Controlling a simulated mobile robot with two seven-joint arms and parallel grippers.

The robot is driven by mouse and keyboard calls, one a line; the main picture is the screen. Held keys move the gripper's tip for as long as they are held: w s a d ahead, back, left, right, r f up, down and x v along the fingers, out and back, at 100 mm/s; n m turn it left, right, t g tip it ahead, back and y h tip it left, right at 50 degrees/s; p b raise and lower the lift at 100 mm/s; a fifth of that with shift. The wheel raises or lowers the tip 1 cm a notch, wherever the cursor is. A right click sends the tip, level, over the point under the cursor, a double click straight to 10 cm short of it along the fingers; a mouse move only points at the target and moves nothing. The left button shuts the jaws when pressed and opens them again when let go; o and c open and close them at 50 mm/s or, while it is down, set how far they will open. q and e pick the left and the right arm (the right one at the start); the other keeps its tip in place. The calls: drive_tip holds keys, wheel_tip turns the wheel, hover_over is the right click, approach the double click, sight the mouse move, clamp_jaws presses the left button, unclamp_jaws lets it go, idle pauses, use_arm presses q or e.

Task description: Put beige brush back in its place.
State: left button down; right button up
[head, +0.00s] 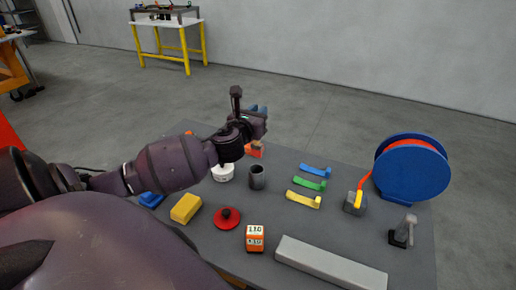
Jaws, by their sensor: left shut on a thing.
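My left gripper (250,116) reaches in from the left, over the far part of the grey table (310,235). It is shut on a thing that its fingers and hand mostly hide. A small brown-beige piece (258,144) shows just below the hand, at an orange block (254,153); it looks like the beige brush, but its shape is unclear. I cannot tell whether it touches the block. A bit of blue shows by the fingers. The brush's place cannot be made out for certain. My right gripper is not in view.
Near the hand stand a dark grey cup (257,178) and a white round container (222,173). Blue, green and yellow clips (305,200) lie to the right, before a blue reel (412,168). A grey bar (330,264) and an orange-white block (255,238) are in front.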

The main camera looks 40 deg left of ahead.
use_arm(q)
hover_over(256, 150)
drive_tip(key=w, duration=0.2)
wheel_tip(256, 150, down, 7)
drive_tip(key=shift+s+a+f+b, duration=0.15)
drive_tip(key=shift+f+b, duration=0.3)
drive_tip(key=shift+f, duration=0.9)
drive_tip(key=shift+s+a+f+b, duration=0.15)
drive_tip(key=shift+f+b, duration=0.3)
drive_tip(key=shift+f, duration=0.85)
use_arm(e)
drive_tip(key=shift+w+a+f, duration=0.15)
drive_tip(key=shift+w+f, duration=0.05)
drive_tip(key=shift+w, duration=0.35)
use_arm(q)
drive_tip(key=shift+w+f, duration=0.1)
drive_tip(key=c, duration=1.1)
unclamp_jaws()
drive_tip(key=shift+o, duration=0.2)
